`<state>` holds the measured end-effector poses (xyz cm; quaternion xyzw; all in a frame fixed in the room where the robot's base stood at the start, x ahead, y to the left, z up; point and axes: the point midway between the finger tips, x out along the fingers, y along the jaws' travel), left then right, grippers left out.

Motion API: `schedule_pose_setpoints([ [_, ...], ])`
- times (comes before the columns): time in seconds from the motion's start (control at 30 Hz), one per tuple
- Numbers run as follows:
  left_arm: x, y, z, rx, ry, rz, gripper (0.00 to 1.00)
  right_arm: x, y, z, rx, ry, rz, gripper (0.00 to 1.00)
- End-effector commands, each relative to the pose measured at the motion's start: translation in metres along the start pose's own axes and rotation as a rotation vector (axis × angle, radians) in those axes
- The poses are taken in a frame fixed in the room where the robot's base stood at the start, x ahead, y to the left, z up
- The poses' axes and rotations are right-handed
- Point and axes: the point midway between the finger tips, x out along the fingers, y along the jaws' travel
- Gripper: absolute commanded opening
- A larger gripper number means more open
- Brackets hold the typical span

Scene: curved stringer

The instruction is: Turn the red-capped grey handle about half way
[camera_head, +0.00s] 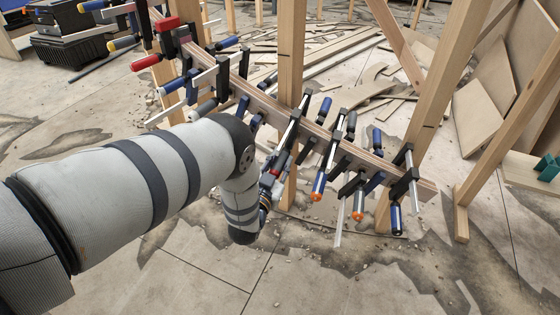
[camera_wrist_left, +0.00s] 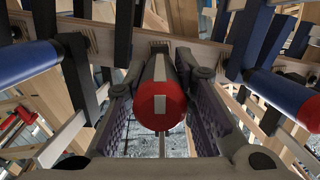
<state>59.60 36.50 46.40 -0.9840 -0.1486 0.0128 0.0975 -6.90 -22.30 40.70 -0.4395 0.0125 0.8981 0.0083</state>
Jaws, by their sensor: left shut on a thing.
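The red-capped handle (camera_wrist_left: 158,107) is in the middle of the left wrist view, its round red end facing the camera. A pale stripe on the cap stands upright in that view. My left gripper (camera_wrist_left: 161,84) has one purple-padded finger on each side of the handle and is shut on it. In the head view my left gripper (camera_head: 274,172) is at the clamp row on the curved wooden stringer (camera_head: 318,131), and the handle is mostly hidden by the gripper. My right gripper is not in view.
Blue-handled clamps crowd both sides; a blue handle with a red end (camera_wrist_left: 290,95) is close on the right in the wrist view. An orange-tipped clamp handle (camera_head: 319,186) hangs to the right. Wooden posts (camera_head: 290,70) stand behind. The floor below is open.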

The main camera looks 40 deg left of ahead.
Motion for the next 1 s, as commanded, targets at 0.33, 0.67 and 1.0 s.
schedule_pose_setpoints([
  [0.33, -0.001, 0.003, 0.001, 0.321, -0.002, -0.048, 0.00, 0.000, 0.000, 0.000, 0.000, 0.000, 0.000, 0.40],
  [0.67, -0.001, 0.003, 0.003, 0.632, -0.003, -0.097, 0.00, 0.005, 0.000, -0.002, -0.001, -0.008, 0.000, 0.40],
  [1.0, -0.001, 0.004, 0.005, 0.948, -0.003, -0.146, 0.00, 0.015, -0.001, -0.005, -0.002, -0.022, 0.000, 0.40],
])
